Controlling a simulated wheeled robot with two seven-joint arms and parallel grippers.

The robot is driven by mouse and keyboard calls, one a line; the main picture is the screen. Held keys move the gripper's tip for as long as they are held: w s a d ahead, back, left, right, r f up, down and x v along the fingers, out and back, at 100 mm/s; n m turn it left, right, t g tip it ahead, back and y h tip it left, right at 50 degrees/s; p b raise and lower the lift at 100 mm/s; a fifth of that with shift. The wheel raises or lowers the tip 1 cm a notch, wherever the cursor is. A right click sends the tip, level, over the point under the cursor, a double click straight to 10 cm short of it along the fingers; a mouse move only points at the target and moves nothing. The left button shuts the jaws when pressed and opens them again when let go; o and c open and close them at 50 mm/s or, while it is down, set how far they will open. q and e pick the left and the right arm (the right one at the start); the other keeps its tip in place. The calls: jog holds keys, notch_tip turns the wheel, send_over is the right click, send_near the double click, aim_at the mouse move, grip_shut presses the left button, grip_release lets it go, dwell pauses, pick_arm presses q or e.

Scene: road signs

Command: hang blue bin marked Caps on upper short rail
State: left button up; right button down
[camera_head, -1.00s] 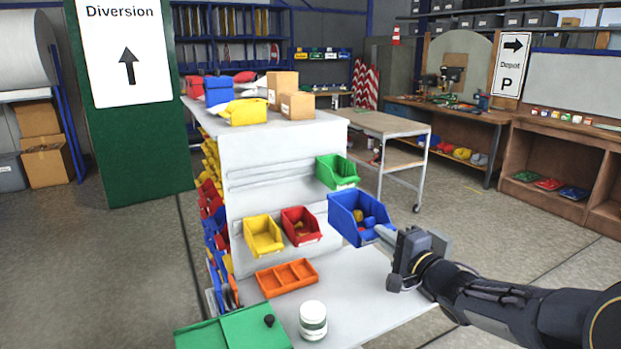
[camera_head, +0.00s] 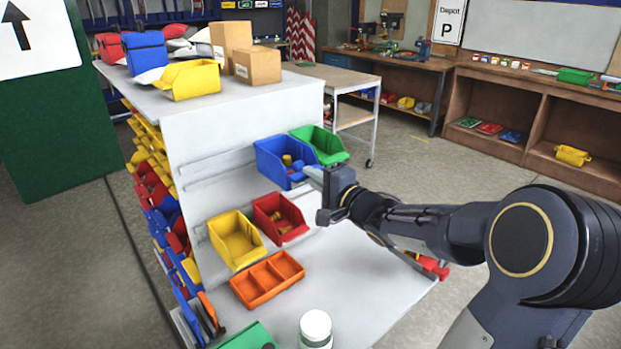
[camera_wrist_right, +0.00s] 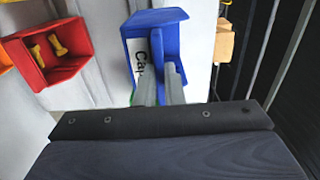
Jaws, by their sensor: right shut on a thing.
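The blue bin (camera_head: 270,160), with small yellow and blue pieces inside, is at the height of the upper rail (camera_head: 217,162) on the white panel. Whether its back touches the rail is hidden. My right gripper (camera_head: 314,177) is shut on its front wall. In the right wrist view, the two fingers (camera_wrist_right: 160,82) pinch the blue bin (camera_wrist_right: 160,18) beside a white label reading "Ca…", partly covered. The green bin (camera_head: 325,146) is just right of and behind the blue one, partly overlapped by it in view. My left gripper is not in view.
A red bin (camera_head: 290,228) and a yellow bin (camera_head: 231,238) sit lower on the panel. An orange divided tray (camera_head: 267,279) and a white jar (camera_head: 315,327) stand on the white tabletop (camera_head: 360,272). Cartons and a yellow bin (camera_head: 192,80) are on top of the unit.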

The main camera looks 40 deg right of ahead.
aim_at(299, 169)
jog(key=shift+w+a+f+b, duration=0.15)
jog(key=shift+w+b, duration=0.55)
jog(key=shift+w, duration=0.55)
jog(key=shift+w+p, duration=0.35)
jog(key=shift+w+a+p, duration=0.1)
jog(key=shift+w+p, duration=0.2)
jog(key=shift+w, duration=0.65)
jog(key=shift+p, duration=0.35)
